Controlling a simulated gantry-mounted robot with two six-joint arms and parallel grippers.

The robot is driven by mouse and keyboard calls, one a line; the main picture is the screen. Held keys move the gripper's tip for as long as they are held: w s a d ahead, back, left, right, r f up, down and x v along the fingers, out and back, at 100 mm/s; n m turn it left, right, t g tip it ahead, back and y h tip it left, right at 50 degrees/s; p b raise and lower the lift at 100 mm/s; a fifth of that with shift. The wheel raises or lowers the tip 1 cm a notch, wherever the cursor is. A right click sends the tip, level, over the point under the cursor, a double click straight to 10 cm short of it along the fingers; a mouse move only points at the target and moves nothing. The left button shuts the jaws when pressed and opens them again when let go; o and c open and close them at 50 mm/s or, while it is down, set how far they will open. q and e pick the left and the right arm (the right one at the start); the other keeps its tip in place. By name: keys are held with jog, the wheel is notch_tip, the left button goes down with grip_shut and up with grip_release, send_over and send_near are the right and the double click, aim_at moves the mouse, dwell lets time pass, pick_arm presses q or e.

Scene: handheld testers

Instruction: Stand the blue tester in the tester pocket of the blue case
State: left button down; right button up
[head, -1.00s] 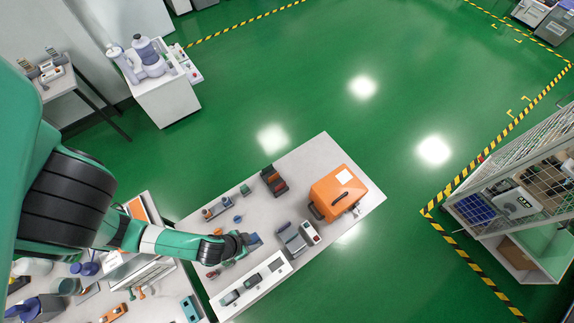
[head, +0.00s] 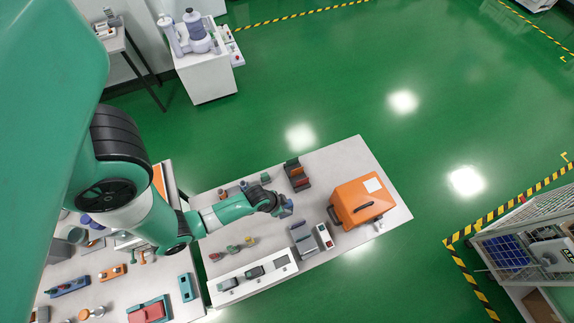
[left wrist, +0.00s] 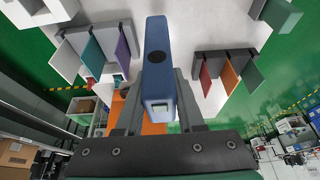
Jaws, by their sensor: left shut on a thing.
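My left gripper (head: 277,206) is shut on the blue tester (head: 287,208) and holds it over the pale bench (head: 330,163). In the left wrist view the tester (left wrist: 157,62) is clasped between the two grey fingers, with a dark round spot on its face. Its long side runs away from the wrist. I cannot make out a blue case or its tester pocket with certainty in either view. My right gripper is not in view.
An orange case (head: 360,203) stands on the bench at the right. A dark rack with coloured panels (head: 297,174) is behind the gripper. A grey holder (head: 304,239) and a white tray (head: 252,278) lie in front. A crowded table (head: 100,262) is at the left.

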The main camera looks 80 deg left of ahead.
pick_arm(q)
jog(key=shift+w+a+f, duration=0.3)
jog(key=shift+f, duration=0.15)
jog(key=shift+a+f, duration=0.15)
jog(key=shift+f, duration=0.1)
notch_tip(320, 180, down, 3)
jog(key=shift+w+f+b, duration=0.1)
jog(key=shift+b, duration=0.7)
jog(key=shift+f, duration=0.15)
jog(key=c, duration=0.5)
grip_release()
